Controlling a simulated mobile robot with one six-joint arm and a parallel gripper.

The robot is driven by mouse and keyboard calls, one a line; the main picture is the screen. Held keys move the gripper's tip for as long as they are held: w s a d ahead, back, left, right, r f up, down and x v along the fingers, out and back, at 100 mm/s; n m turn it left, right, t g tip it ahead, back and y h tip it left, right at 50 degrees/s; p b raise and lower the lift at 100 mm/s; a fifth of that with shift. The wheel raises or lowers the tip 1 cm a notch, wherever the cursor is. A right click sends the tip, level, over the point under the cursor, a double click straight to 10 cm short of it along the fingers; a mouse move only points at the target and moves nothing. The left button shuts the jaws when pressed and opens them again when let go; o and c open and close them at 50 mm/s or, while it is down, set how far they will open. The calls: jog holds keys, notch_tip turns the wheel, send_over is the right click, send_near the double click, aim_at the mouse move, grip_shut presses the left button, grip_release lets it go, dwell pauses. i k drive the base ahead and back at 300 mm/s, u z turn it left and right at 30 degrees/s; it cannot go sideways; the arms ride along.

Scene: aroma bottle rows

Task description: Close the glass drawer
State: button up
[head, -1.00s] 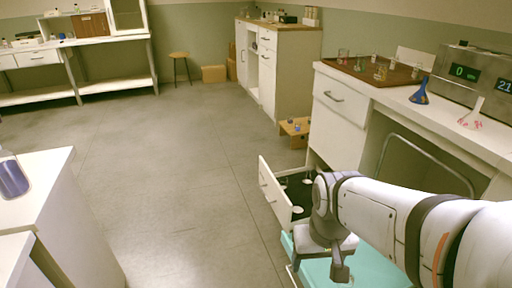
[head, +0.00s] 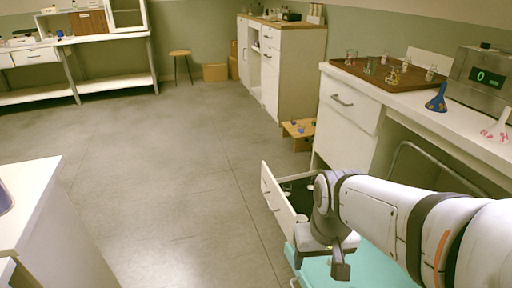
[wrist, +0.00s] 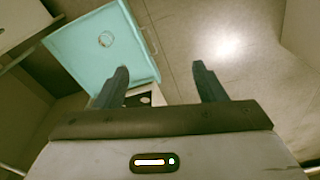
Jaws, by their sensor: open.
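A white drawer (head: 278,197) with handles on its front stands pulled out of the right-hand bench, with small glassware inside its dark interior. A teal-lined pulled-out drawer or tray (head: 325,272) lies nearer to me, partly hidden by my arm. Which of the two is the glass drawer I cannot tell. My gripper (head: 340,270) is open and empty above the teal one. Its two fingers show apart in the wrist view (wrist: 160,80).
The right-hand bench carries a brown tray (head: 345,68) of glassware, a blue flask (head: 437,98) and a device with a green display (head: 487,77). A low wooden stand (head: 300,130) is on the floor beyond. A white counter (head: 40,195) is at left. The middle floor is clear.

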aim_at(297, 207)
jog(key=k, duration=0.95)
jog(key=u, duration=0.3)
jog(key=i, duration=0.6)
jog(key=u, duration=0.5)
jog(key=i, duration=2.15)
jog(key=z, duration=0.1)
